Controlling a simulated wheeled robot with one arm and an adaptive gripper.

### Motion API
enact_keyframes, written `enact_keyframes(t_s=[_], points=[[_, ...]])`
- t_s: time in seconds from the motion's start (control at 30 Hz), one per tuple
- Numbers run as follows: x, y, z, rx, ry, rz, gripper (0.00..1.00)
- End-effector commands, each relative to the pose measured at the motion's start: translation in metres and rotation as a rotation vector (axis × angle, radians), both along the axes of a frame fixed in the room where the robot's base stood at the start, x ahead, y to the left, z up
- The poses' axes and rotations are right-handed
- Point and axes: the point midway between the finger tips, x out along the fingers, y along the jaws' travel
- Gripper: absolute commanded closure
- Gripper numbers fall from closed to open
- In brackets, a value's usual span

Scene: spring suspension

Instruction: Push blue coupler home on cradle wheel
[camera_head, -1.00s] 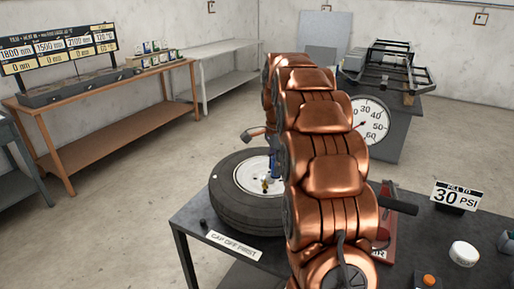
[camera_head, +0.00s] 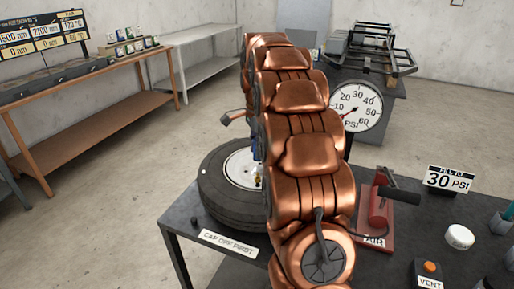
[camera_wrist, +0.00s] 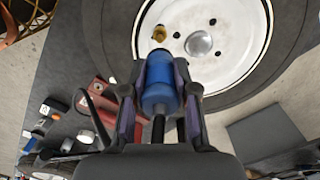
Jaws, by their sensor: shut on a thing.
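The blue coupler (camera_wrist: 160,82) is held upright in the wrist picture between the two fingers of my gripper (camera_wrist: 158,88), which is shut on it. Its front end points at the brass valve stem (camera_wrist: 159,33) on the white rim of the wheel (camera_wrist: 228,62). In this view the stem shows just beyond the coupler's end; I cannot tell whether they touch. In the head view the wheel (camera_head: 225,215) lies flat on the dark table, and the valve stem (camera_head: 259,182) shows beside my copper arm. My arm hides most of the gripper and coupler there.
A red pump (camera_head: 375,220) with a black handle and a PSI gauge (camera_head: 355,106) stand right of my arm. A 30 PSI sign (camera_head: 449,180), white cap (camera_head: 460,237) and vent box (camera_head: 429,272) are on the table's right. A CAP OFF FIRST label (camera_head: 228,243) lies at the front edge.

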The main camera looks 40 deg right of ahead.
Motion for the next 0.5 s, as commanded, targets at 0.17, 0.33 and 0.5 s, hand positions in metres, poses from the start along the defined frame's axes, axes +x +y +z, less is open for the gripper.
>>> enact_keyframes(t_s=[0.17, 0.33, 0.5], points=[[0.001, 0.001, -0.016, 0.000, 0.000, 0.002, 1.00], [0.000, 0.002, -0.033, 0.001, 0.002, 0.003, 1.00], [0.000, 0.002, -0.045, 0.002, 0.003, 0.002, 1.00]])
